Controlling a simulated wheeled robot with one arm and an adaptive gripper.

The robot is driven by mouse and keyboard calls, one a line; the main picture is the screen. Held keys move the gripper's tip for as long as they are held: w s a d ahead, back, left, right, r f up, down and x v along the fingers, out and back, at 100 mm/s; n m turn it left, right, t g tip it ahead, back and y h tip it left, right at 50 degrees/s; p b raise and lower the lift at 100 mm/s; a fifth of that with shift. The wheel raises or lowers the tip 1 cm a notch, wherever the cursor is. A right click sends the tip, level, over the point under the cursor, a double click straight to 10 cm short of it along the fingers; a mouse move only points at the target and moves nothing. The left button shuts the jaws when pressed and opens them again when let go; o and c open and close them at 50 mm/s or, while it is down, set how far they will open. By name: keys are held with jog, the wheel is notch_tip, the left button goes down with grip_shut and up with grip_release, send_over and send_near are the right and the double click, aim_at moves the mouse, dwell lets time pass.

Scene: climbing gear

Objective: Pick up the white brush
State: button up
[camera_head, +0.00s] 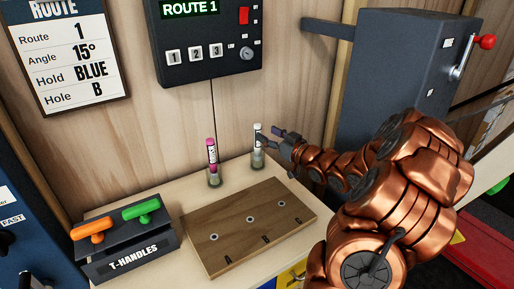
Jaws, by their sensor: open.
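The white brush (258,143) stands upright in a small clear holder (257,160) at the back of the wooden bench, near the wall. My gripper (278,138) is just right of the brush, with its open fingers pointing left toward it. The view does not show clearly whether a finger touches the brush. A pink brush (211,155) stands upright in a similar holder (214,179) to the left.
A wooden board with holes (225,233) lies in front of the brushes. A T-handles rack (128,261) holds an orange handle (91,228) and a green handle (141,208). A dark grey box with a red-knobbed lever (400,60) stands at the right, behind my arm.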

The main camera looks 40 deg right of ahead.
aim_at(260, 129)
jog(key=shift+w+a+r+p, duration=0.15)
jog(key=shift+w+p, duration=0.2)
jog(key=shift+w, duration=0.65)
jog(key=shift+w+a+r+p, duration=0.15)
jog(key=shift+w+p, duration=0.2)
jog(key=shift+w, duration=0.65)
jog(key=shift+w+f, duration=0.25)
jog(key=shift+w, duration=0.6)
jog(key=shift+c, duration=0.4)
grip_shut()
